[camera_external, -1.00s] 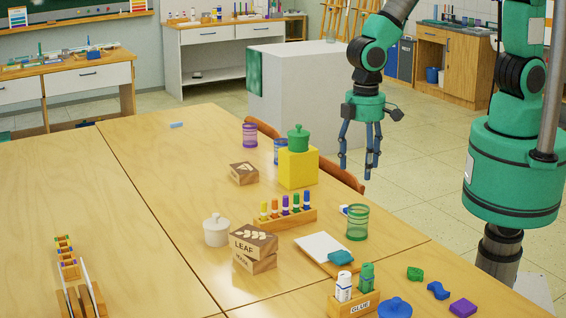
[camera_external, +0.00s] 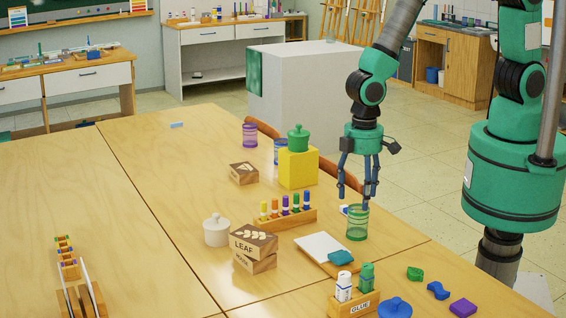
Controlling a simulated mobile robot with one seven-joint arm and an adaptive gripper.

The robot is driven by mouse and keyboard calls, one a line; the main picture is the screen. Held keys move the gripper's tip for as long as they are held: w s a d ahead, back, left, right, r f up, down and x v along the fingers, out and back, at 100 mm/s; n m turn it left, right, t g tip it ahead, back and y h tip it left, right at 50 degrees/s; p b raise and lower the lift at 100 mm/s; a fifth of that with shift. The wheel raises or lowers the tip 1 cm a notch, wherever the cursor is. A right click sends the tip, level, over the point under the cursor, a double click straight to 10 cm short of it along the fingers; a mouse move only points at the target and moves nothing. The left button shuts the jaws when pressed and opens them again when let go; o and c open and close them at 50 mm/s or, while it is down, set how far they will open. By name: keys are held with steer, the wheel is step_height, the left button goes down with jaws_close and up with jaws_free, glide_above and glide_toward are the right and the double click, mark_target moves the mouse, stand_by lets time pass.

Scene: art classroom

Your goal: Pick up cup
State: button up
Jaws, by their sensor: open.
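A green see-through cup (camera_external: 357,226) stands upright on the table near its right edge. My gripper (camera_external: 355,198) points down with its blue fingers apart and nothing between them. In this view its fingertips are at the height of the cup's rim; one overlaps the rim's right part. I cannot tell whether they touch. A purple cup (camera_external: 250,135) and a blue cup (camera_external: 279,147) stand further back. The blue cup is partly hidden by a yellow block (camera_external: 298,169).
A green lidded pot (camera_external: 298,141) sits on the yellow block. A wooden rack (camera_external: 285,221) of coloured bottles stands left of the green cup. A white pad with a teal piece (camera_external: 340,257) lies in front. The table's left middle (camera_external: 120,190) is clear.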

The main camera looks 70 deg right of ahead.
mark_target(359, 210)
steer(key=shift+f, duration=0.2)
steer(key=shift+f+b, duration=0.65)
steer(key=shift+f, duration=1.8)
steer(key=c, duration=1.1)
